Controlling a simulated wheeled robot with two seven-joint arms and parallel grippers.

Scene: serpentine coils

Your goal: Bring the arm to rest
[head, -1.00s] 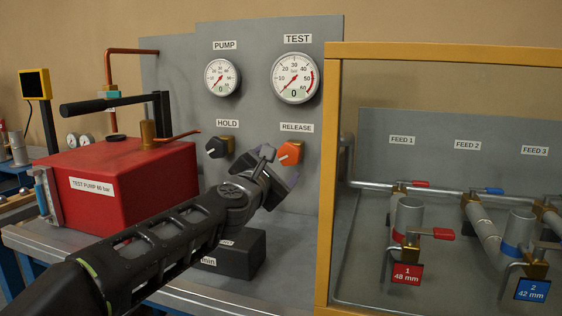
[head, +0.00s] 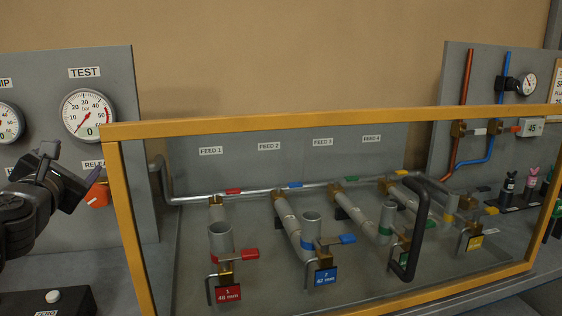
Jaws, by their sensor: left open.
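My left gripper (head: 66,176) is at the left edge of the head view, in front of the grey panel and just left of the orange release knob (head: 97,194). Its jaws are open and nothing shows between them. It partly covers the knob's label and the hold knob's area. I cannot tell from this angle whether a finger touches the orange knob. My right gripper does not show.
A yellow-framed guard (head: 330,121) with a black handle (head: 418,225) stands in front of several pipe coils with coloured valves. The test gauge (head: 88,114) reads near 0. A black box with a white button (head: 53,296) lies below my left arm. Small bottles (head: 508,184) stand at the right.

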